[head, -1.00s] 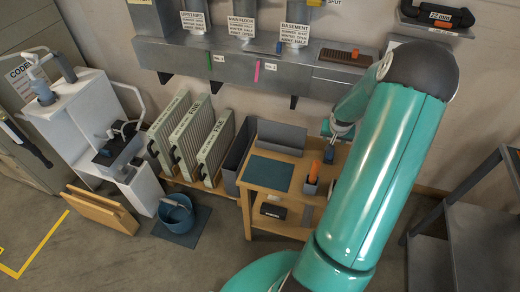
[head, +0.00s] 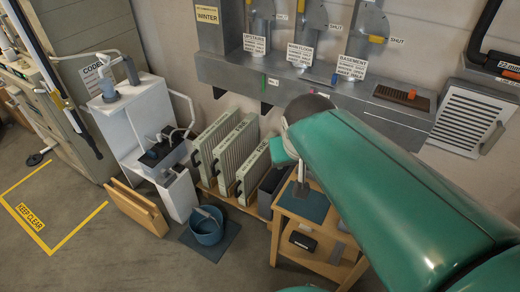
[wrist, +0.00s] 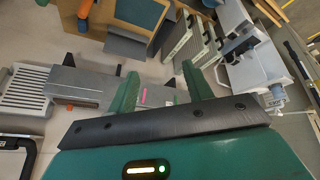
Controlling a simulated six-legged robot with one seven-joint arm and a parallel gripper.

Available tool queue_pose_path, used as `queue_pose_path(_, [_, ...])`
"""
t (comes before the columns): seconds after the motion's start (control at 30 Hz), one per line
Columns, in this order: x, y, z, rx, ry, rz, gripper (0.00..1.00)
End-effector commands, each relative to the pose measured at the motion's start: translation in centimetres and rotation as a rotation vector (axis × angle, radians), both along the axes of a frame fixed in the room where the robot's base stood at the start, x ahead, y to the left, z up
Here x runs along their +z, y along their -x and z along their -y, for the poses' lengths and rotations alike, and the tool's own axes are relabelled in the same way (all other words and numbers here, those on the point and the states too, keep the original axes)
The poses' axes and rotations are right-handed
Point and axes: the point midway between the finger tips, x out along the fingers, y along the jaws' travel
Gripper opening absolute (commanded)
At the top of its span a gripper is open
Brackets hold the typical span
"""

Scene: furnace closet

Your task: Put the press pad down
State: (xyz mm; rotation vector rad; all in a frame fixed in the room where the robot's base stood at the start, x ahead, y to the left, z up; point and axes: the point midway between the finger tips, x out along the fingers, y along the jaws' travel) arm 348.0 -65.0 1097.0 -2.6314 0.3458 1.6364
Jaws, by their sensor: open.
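My gripper (wrist: 160,70) shows in the wrist view with its two green fingers spread and nothing visible between them. In the head view my arm hides most of it above the wooden bench (head: 326,258). No press pad can be told for sure. A brown slab with an orange piece (head: 402,97) lies on the grey wall shelf (head: 235,75), apart from my gripper; I cannot tell whether it is the pad. A flat dark teal mat (head: 312,205) lies on the bench top and also shows in the wrist view (wrist: 140,14).
Several ribbed panels (head: 212,145) stand left of the bench. A blue bucket (head: 206,228) and a leaning wooden board (head: 138,207) are on the floor by a white unit (head: 130,115). A vent grille (head: 467,120) is at the right wall.

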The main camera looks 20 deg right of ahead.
Motion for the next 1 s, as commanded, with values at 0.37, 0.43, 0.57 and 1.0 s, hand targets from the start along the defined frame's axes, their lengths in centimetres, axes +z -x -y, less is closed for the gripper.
queue_pose_path(0.37, [1.2,6.1,-6.6,0.205,-0.095,0.033,0.51])
queue_pose_path(0.43, [1.2,6.1,-6.6,0.206,-0.095,0.033,0.51])
queue_pose_path(0.57, [1.2,6.1,-6.6,0.205,-0.095,0.033,0.51])
queue_pose_path(1.0, [1.2,6.1,-6.6,0.203,-0.093,0.034,0.36])
